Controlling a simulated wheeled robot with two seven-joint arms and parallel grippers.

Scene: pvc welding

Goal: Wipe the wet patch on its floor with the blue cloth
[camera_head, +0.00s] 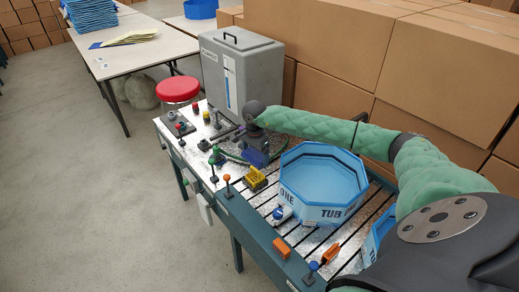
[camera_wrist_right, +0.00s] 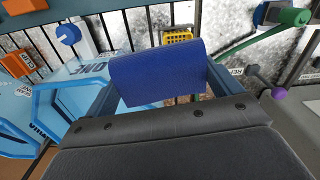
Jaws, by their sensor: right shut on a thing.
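The blue cloth (camera_head: 254,157) hangs from my right gripper (camera_head: 258,145), left of and above the rim of the light blue octagonal tub (camera_head: 325,213). In the right wrist view the cloth (camera_wrist_right: 155,72) is a flat dark blue piece held between the two fingers, with my right gripper (camera_wrist_right: 158,95) shut on it. The tub (camera_wrist_right: 95,72) shows at the left of that view, apart from the cloth. The tub's inner floor looks plain blue in the head view; I cannot make out a wet patch. My left gripper is out of view.
The slotted metal bench holds a yellow basket (camera_head: 255,180), a white and blue valve (camera_head: 282,213) and orange clips (camera_head: 282,248). A grey box (camera_head: 240,75) stands behind, with a red stool (camera_head: 178,90) left of it. Stacked cartons (camera_head: 335,100) line the right.

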